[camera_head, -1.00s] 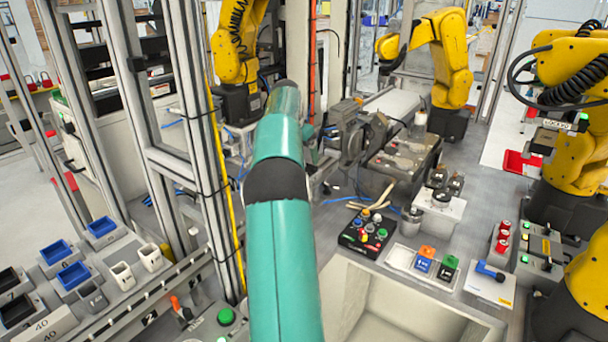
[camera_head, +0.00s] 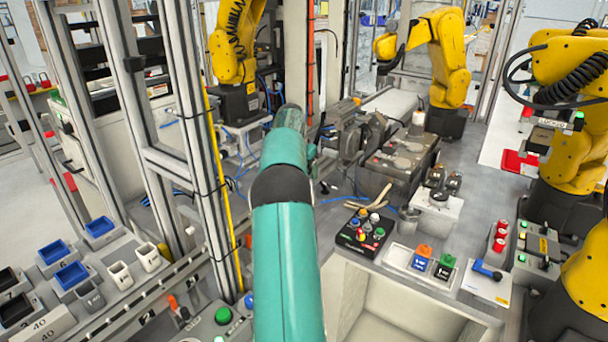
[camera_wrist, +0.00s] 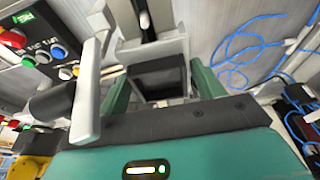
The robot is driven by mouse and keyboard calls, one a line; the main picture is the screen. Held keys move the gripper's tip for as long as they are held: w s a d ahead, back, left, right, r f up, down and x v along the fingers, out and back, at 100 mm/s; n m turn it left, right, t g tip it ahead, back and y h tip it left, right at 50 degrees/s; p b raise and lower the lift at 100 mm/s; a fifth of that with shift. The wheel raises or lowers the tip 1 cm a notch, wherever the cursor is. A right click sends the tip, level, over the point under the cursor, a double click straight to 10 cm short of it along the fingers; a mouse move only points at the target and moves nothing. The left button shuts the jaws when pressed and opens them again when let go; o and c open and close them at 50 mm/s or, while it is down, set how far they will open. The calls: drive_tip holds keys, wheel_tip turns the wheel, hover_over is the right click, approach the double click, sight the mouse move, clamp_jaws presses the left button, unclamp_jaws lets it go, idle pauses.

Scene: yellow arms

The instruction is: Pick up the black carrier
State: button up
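A black carrier (camera_wrist: 160,75) with a box-like dark face shows in the middle of the wrist view, framed by pale grey parts. My gripper (camera_wrist: 163,88) has its two teal fingers spread, one to the left and one to the right of the carrier. The carrier lies between or just beyond the fingertips; I cannot tell whether they touch it. In the head view my teal arm reaches toward the grey machinery at the middle, and it hides the gripper. I cannot make out the carrier there.
A pale grey bar (camera_wrist: 92,75) stands close left of the fingers. Blue cables (camera_wrist: 240,45) lie to the right. In the head view, an aluminium post (camera_head: 205,150) stands left of my arm, a button box (camera_head: 364,233) right of it, and yellow robot arms (camera_head: 440,60) behind.

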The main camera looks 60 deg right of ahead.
drive_tip(key=c, duration=0.7)
drive_tip(key=shift+r, duration=0.2)
